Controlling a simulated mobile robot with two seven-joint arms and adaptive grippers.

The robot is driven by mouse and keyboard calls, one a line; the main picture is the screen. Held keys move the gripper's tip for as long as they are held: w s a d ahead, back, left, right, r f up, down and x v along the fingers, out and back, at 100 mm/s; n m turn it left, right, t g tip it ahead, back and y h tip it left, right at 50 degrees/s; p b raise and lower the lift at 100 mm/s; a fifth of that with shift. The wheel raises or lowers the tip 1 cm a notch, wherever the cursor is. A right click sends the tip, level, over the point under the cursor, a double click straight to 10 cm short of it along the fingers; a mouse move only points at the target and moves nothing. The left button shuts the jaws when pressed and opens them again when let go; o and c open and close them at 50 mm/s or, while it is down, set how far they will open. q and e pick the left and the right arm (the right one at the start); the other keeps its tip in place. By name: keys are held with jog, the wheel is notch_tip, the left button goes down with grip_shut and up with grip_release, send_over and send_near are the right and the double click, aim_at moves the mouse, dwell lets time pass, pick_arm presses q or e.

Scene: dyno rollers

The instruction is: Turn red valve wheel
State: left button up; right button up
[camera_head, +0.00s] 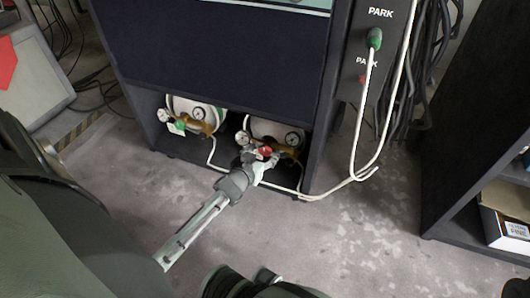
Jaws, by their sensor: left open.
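The small red valve wheel (265,151) is on the brass fitting of the right-hand white tank (268,128), low in the dark cabinet. My left gripper (258,162) reaches up from the lower left and is open. Its fingertips are right at the red wheel and overlap its lower edge in the picture. I cannot tell whether they touch it. The gripper hides part of the wheel and the fitting.
A similar tank (200,108) with a green valve wheel (181,126) stands to the left. Gauges sit beside both valves. A white hose (362,130) hangs at the right and runs along the floor. A dark shelf (475,130) stands at the far right. The floor in front is clear.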

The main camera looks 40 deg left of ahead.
pick_arm(q)
jog(key=shift+x, duration=1.1)
jog(key=shift+c, duration=0.3)
